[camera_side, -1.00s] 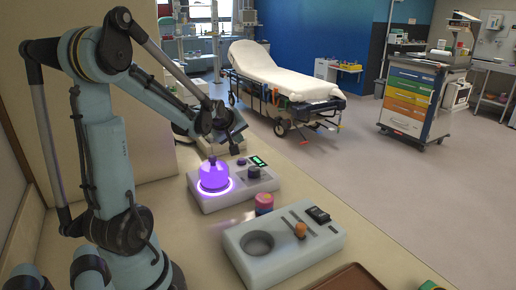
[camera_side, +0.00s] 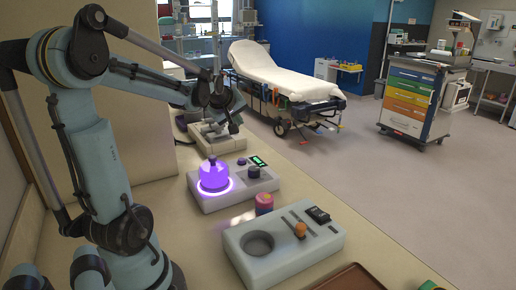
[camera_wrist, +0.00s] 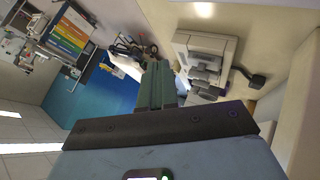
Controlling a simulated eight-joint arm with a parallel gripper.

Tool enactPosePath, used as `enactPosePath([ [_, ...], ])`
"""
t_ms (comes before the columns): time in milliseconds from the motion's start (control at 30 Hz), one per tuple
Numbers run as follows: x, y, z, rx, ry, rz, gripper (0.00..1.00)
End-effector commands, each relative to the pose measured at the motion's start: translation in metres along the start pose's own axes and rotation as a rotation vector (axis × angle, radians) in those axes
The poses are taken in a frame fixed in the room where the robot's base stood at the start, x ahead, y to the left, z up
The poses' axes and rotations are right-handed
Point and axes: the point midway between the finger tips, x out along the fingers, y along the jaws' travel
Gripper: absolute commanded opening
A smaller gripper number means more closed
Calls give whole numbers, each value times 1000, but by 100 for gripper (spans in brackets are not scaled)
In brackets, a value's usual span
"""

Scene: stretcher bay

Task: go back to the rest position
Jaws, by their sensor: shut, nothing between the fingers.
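My gripper (camera_side: 222,128) hangs in the air in the side view, above the far part of the counter, in front of a pale device. Its fingers are shut and hold nothing. It is clear of the glowing purple vessel (camera_side: 214,174), which sits in the lit ring of a white unit (camera_side: 205,204). In the wrist view, parts of my gripper (camera_wrist: 156,85) show in the middle, and the fingertips are hard to make out.
The pale device (camera_side: 215,138) stands at the counter's far end; it also shows in the wrist view (camera_wrist: 205,65). Nearer are a pink and purple jar (camera_side: 264,204), a white tray unit (camera_side: 283,266) with a round well, and a brown tray (camera_side: 352,278). A stretcher (camera_side: 285,75) stands beyond.

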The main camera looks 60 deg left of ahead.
Motion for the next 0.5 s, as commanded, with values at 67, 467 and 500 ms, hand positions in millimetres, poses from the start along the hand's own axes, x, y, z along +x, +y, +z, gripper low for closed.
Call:
enactPosePath([
  [67,-2,2,5,18,-7,4,0],
  [467,-89,30,175,732,-240,189,0],
  [500,-99,27,193,820,-262,218,0],
])
